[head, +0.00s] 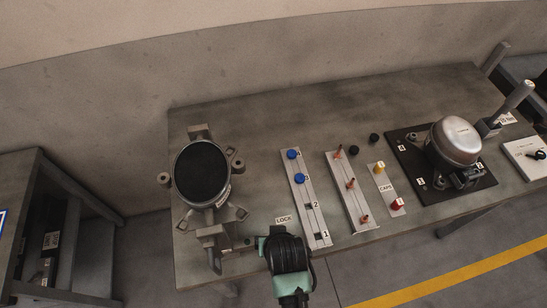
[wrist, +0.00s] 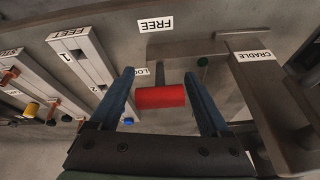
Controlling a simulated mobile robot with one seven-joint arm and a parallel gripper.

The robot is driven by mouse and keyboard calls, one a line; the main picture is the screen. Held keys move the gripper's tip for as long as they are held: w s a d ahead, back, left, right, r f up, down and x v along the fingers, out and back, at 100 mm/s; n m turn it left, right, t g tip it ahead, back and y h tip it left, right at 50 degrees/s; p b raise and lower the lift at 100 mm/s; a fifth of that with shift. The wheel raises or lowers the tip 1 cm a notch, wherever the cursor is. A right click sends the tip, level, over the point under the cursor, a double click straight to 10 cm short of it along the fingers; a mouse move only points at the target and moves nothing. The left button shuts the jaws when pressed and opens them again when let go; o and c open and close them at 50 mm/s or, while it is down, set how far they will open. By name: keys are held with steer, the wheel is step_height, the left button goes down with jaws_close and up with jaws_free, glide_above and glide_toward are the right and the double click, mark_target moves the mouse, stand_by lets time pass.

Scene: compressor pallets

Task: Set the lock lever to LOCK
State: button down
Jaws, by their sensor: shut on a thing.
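The lock lever shows as a red cylindrical handle (wrist: 160,96) in the wrist view. My gripper (wrist: 159,82) has its two blue fingers on either side of the handle and is shut on it. The LOCK label (wrist: 141,71) is partly hidden behind the left finger. In the head view my gripper (head: 284,236) is at the table's front edge, just below the LOCK label (head: 283,219), and hides the lever.
The cradle (head: 209,234) with a black round top stands left of my gripper. A rail with blue feet (head: 307,205), a rail with copper pieces (head: 350,190) and the caps plate (head: 385,187) lie to the right. A compressor (head: 455,142) sits farther right.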

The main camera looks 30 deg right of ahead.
steer(key=shift+w+r+p, duration=0.1)
steer(key=shift+r+p, duration=0.05)
steer(key=shift+p, duration=0.2)
steer(key=shift+w+r+g+p, duration=0.2)
steer(key=shift+w+g+p, duration=0.1)
steer(key=shift+g+p, duration=0.4)
steer(key=w+g, duration=0.1)
steer(key=g+y+p, duration=0.1)
steer(key=shift+w+d+g, duration=0.3)
steer(key=shift+w+g, duration=0.05)
steer(key=shift+g, duration=0.05)
steer(key=shift+w+d+f, duration=0.1)
steer(key=shift+w+d, duration=0.1)
steer(key=shift+w, duration=0.7)
jaws_free()
steer(key=shift+s, duration=0.2)
